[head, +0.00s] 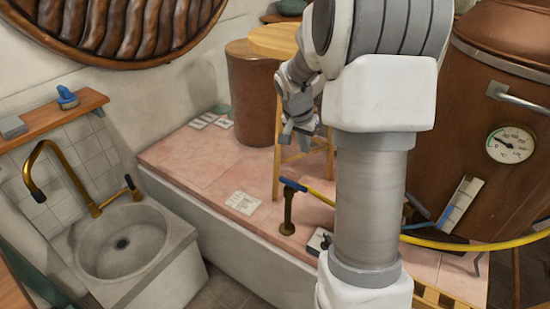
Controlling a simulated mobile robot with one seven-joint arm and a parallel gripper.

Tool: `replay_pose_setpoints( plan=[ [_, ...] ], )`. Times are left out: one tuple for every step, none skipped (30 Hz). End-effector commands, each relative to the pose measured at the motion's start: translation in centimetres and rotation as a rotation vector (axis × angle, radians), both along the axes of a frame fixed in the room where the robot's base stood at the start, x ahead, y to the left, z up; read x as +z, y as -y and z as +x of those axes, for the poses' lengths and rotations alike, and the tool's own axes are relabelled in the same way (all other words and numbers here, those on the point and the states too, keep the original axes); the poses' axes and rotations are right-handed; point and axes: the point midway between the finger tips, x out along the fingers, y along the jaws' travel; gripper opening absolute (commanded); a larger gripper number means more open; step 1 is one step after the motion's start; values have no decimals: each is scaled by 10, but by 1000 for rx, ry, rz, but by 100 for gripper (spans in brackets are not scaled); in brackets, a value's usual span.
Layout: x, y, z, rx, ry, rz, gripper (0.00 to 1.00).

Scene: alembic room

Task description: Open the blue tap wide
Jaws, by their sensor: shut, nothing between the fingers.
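A short upright brass tap (288,212) with a blue lever (292,184) stands at the front edge of the pink tiled platform. I cannot tell from this view how far either is open. My gripper (296,142) points down, shut and empty, in front of a wooden stool. In the picture it is just above the blue lever and apart from it.
My arm hides part of the wooden stool (270,42) and platform (185,153). A large copper vessel (455,165) with a dial stands at right. A yellow hose (460,246) crosses the platform. A brown barrel (252,95) stands behind. The platform's left part holds only flat cards.

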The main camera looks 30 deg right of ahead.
Motion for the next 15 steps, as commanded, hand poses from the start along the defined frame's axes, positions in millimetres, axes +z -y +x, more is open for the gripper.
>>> replay_pose_setpoints(
  plan=[
    [-12, 4, 1, -13, -3, 4, 0],
    [-16, 6, 2, -18, -4, 5, 0],
    [-19, 8, 3, -23, -3, 6, 0],
    [-22, 9, 3, -27, -3, 8, 0],
    [-24, 10, 4, -29, -3, 8, 0],
    [-27, 11, 4, -31, -3, 9, 0],
    [-30, 12, 5, -32, -4, 8, 0],
    [-34, 13, 5, -32, -5, 9, 0],
    [-39, 15, 6, -31, -5, 8, 0],
    [-44, 17, 6, -30, -6, 8, 0],
    [-50, 18, 7, -30, -6, 9, 0],
    [-58, 20, 9, -31, -6, 10, 0],
    [-65, 22, 10, -30, -7, 9, 0],
    [-71, 24, 11, -30, -7, 10, 0],
    [-79, 27, 12, -30, -7, 10, 0]
  ],
)
